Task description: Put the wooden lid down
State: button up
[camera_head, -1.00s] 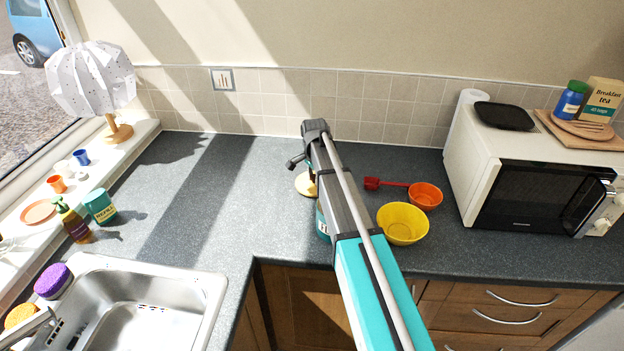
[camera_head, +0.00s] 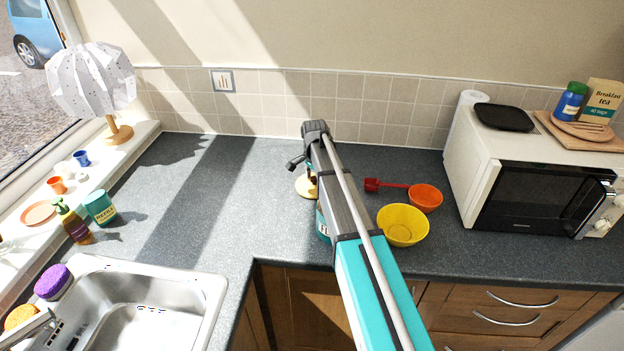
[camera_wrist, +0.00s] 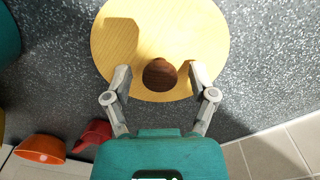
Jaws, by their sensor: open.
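The wooden lid (camera_wrist: 120,45) is a round pale disc with a dark brown knob (camera_wrist: 160,75) in the wrist view. It appears to lie flat on the grey counter. In the head view the lid (camera_head: 304,187) shows only in part, behind my arm. My gripper (camera_wrist: 161,77) is open, with one finger on each side of the knob. A gap shows between the knob and each finger. The fingers cast shadows on the lid.
A teal lettered canister (camera_head: 322,228) stands close to the lid, partly hidden by my arm. A red scoop (camera_head: 372,184), an orange bowl (camera_head: 425,197) and a yellow bowl (camera_head: 402,225) are to the right. The counter (camera_head: 235,200) left of the lid is clear.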

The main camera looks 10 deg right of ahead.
aim_at(314, 179)
notch_tip(314, 179, up, 12)
jog(key=p, duration=1.1)
jog(key=shift+p, duration=0.35)
dwell(0.4)
jog(key=s+n, duration=1.2)
jog(key=s, duration=1.7)
jog(key=shift+s+a+n, duration=0.15)
jog(key=shift+a+n, duration=0.1)
jog(key=shift+n, duration=0.05)
notch_tip(314, 179, down, 4)
jog(key=b, duration=0.4)
